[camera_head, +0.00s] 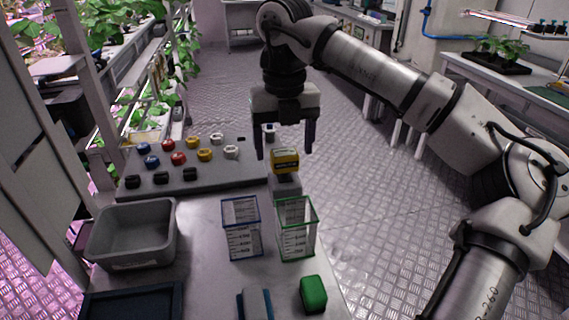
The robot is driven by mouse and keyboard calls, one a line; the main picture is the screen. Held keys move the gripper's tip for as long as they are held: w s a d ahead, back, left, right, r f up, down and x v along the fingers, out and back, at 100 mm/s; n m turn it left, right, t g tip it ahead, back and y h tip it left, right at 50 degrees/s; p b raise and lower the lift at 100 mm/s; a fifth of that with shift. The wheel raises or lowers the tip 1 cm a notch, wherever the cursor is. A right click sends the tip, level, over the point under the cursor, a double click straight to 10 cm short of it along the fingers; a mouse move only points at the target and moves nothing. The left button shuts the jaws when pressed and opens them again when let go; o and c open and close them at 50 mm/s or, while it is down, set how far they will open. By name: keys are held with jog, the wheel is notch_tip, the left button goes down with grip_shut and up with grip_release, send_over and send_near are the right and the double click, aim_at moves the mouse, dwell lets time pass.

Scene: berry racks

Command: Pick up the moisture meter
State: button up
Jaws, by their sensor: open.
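A small yellow block-like device (285,161) with a dark band sits on a grey block (286,184) at the far right part of the bench. It looks like the moisture meter, but its markings are too small to read. My gripper (284,151) points down with its two fingers apart. The fingers appear on the left and right of the yellow device, with nothing held between them. I cannot tell from this one view how far the fingertips are above or behind it.
Two clear measured containers, one blue-rimmed (241,228) and one green-rimmed (296,229), stand in front. A grey bin (133,235) is at left. A grey board (200,178) holds several coloured knobs. A green block (313,293) lies near the front. Plant racks line the left.

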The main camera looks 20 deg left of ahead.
aim_at(284, 152)
notch_tip(284, 152, down, 4)
jog(key=shift+f, duration=0.1)
jog(key=c, duration=1.1)
